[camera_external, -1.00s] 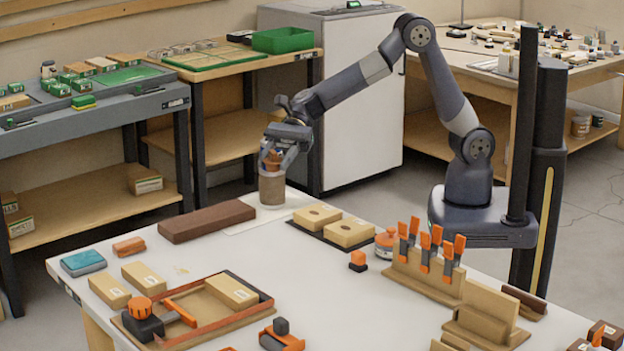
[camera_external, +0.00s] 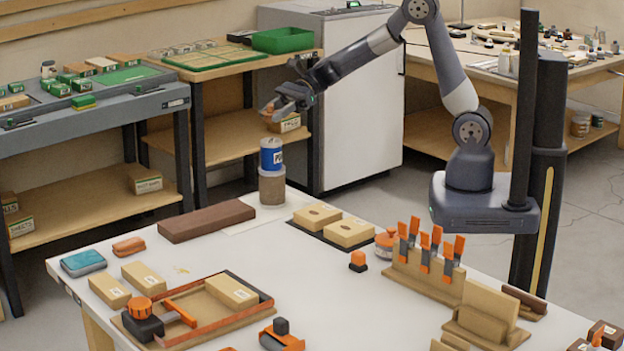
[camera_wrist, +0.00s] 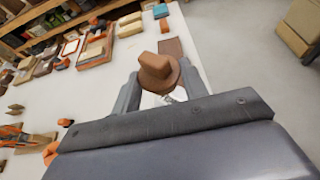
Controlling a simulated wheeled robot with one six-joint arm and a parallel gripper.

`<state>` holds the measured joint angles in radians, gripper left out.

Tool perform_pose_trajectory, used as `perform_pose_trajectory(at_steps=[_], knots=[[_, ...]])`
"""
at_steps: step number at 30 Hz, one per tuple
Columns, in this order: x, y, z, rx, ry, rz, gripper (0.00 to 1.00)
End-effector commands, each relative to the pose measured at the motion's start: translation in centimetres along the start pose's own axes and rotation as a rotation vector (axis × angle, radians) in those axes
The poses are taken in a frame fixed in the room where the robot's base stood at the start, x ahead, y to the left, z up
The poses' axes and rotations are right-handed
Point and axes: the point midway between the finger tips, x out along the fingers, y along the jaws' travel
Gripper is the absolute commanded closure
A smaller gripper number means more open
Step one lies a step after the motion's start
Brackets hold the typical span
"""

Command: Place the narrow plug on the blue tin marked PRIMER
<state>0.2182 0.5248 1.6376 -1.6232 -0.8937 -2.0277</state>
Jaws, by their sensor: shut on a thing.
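A blue tin (camera_external: 271,154) with a pale label, its print too small to read, stands upright on a brown cylinder (camera_external: 272,187) at the bench's far corner. My gripper (camera_external: 274,108) is above the tin, apart from it. It is shut on a brown plug (camera_wrist: 158,70), which shows between both fingers in the wrist view, with a narrower block end and a wider round flange. In the external view only a small brown part of the plug shows at the fingertips. The tin cannot be made out in the wrist view.
A long dark brown block (camera_external: 207,220) lies left of the cylinder. Two tan blocks with holes (camera_external: 348,231) lie on a dark mat to its right. A clamp rack (camera_external: 425,270) stands farther right. The middle of the white bench (camera_external: 310,290) is mostly clear.

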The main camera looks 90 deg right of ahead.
Motion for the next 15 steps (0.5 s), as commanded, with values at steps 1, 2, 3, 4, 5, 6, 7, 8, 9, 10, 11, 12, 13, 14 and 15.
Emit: perform_pose_trajectory(at_steps=[1, 2, 3, 4, 5, 6, 7, 8, 9, 10, 11, 12, 13, 14, 15], knots=[[0.3, 0.0, -0.7, 0.004, 0.001, 0.001, 0.8], [0.4, 0.0, -0.9, 0.002, 0.001, 0.001, 0.8], [0.5, 0.0, -1.1, 0.002, 0.0, 0.001, 0.8], [0.6, 0.0, -1.4, 0.001, 0.0, 0.001, 0.8], [0.7, 0.0, -1.7, 0.002, 0.0, 0.001, 0.8], [0.9, 0.1, -2.2, 0.003, 0.001, 0.002, 0.8], [1.1, 0.1, -2.6, 0.003, 0.002, 0.002, 0.8], [1.3, 0.1, -3.0, 0.004, 0.001, 0.002, 0.8], [1.5, 0.0, -3.6, 0.003, 0.001, 0.002, 0.8], [1.7, 0.0, -3.9, 0.003, 0.001, 0.002, 0.8], [1.8, 0.0, -4.2, 0.002, 0.0, 0.001, 0.8], [1.9, 0.0, -4.5, 0.002, 0.0, 0.001, 0.8], [2.0, 0.0, -4.6, 0.0, 0.0, 0.001, 0.8], [2.0, 0.0, -4.7, -0.001, 0.0, 0.001, 0.8], [2.0, 0.0, -4.7, -0.001, 0.0, 0.001, 0.8]])
